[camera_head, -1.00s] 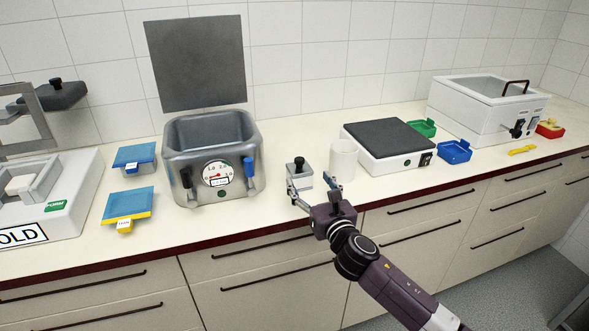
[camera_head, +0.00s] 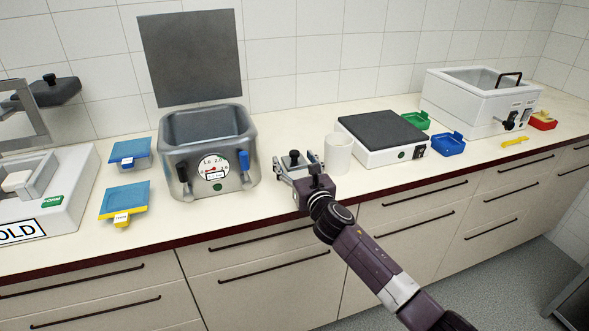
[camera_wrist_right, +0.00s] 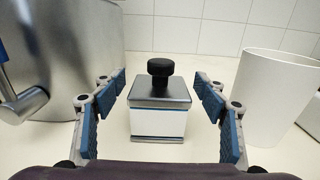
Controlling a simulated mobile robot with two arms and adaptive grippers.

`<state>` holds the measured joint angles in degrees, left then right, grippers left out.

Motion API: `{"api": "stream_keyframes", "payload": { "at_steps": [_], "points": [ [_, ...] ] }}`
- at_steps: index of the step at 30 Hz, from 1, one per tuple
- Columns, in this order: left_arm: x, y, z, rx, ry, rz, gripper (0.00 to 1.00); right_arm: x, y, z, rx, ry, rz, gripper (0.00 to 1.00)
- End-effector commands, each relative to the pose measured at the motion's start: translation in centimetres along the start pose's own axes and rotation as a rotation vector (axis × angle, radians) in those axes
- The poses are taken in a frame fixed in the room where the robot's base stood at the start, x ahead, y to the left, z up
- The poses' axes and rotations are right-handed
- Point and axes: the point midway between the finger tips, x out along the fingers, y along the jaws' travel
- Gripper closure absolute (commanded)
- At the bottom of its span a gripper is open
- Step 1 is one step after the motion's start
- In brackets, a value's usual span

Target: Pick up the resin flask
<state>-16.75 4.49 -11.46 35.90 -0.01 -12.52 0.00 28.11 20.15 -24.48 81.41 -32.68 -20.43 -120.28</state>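The resin flask appears to be the small white box with a grey metal lid and black knob (camera_wrist_right: 159,110), standing upright on the counter; in the head view its knob and lid (camera_head: 293,160) show behind my gripper. My right gripper (camera_wrist_right: 160,112) is open, with its blue-padded fingers on either side of the flask and visible gaps to it. In the head view my right gripper (camera_head: 296,168) reaches in from the lower right. My left gripper is not in view.
A white cup (camera_head: 338,153) stands close to the right of the flask. A metal pot with a dial (camera_head: 212,187) stands to the left. A white hotplate (camera_head: 385,156) is beyond the cup. The counter's front edge (camera_head: 230,232) is near my arm.

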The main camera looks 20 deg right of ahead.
Motion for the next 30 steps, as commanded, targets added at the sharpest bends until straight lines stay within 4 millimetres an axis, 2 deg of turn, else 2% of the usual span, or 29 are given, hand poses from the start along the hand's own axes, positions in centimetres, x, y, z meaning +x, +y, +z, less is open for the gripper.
{"api": "stream_keyframes", "payload": {
  "at_steps": [2,14,23,28,30],
  "points": [
    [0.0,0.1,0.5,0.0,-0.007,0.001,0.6,0.0,0.0,0.0,0.0,0.0,0.0,0.44],
    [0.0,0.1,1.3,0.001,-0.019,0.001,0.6,0.0,0.0,0.0,0.0,0.0,0.0,0.88],
    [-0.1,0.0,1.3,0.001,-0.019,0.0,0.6,0.0,0.0,0.5,-0.001,-0.004,0.001,0.88],
    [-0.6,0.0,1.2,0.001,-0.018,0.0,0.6,0.1,-0.1,2.1,-0.003,-0.007,0.001,0.88],
    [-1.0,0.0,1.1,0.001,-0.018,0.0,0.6,0.0,-0.1,3.4,-0.003,-0.007,0.001,0.88]
  ]
}}
